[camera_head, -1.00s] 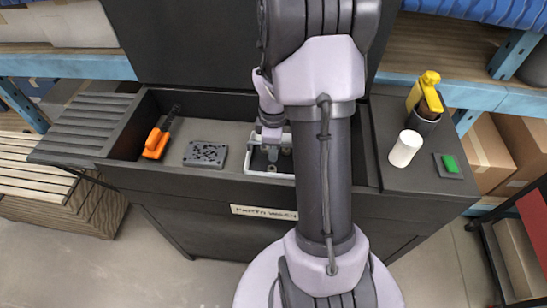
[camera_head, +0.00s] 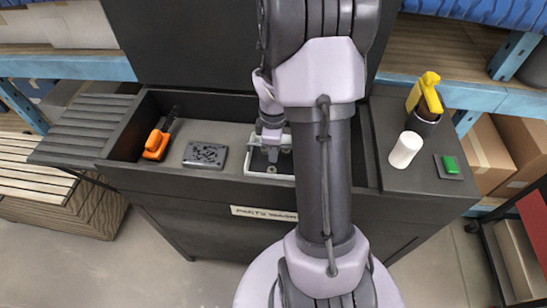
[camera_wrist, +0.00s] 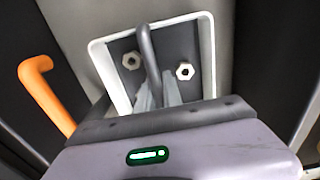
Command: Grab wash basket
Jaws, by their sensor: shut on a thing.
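The wash basket (camera_head: 252,165) is a small tray with a white rim and dark floor, in the trough of the parts washer. My arm hides part of it in the head view. In the wrist view the basket (camera_wrist: 98,58) has a grey arched handle (camera_wrist: 146,45) and two pale hex nuts (camera_wrist: 185,71) inside. My gripper (camera_head: 271,143) is over the basket, pointing down. In the wrist view its fingers (camera_wrist: 158,98) are shut on the handle. The basket looks seated on the trough floor.
The dark parts washer (camera_head: 180,212) has an orange-handled tool (camera_head: 156,145) and a grey speckled block (camera_head: 205,155) in its trough. A white cylinder (camera_head: 405,149), a yellow-topped bottle (camera_head: 427,93) and a green button (camera_head: 450,164) are on the right ledge. An orange bar (camera_wrist: 38,88) shows left in the wrist view.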

